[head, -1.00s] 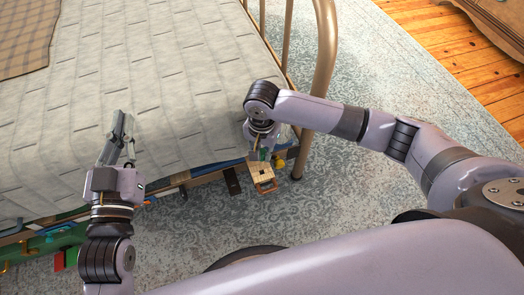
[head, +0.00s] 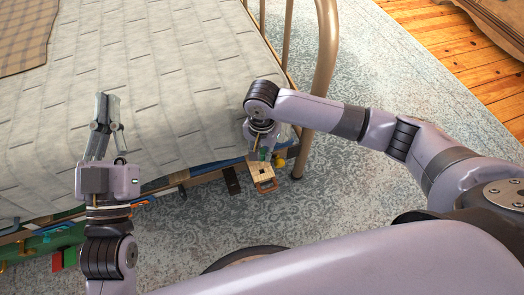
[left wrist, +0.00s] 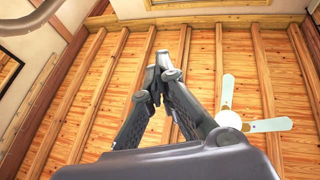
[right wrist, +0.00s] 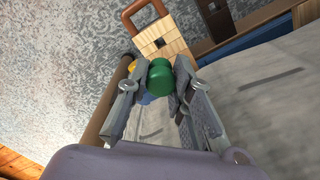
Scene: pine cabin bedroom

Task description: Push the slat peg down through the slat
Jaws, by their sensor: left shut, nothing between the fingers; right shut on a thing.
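In the right wrist view my right gripper (right wrist: 163,70) is shut on a rounded green piece, which I take to be the slat peg (right wrist: 162,84). Its lower end is hidden. I cannot tell whether the peg touches the slat. My left gripper (head: 106,96) is shut and empty above the mattress; its fingertips meet in the left wrist view (left wrist: 161,60).
The mattress (head: 170,70) fills the upper left, with a metal bed post (head: 326,60) right of my right gripper. A green rail with coloured pieces (head: 50,243) is at lower left. The rug is clear in front.

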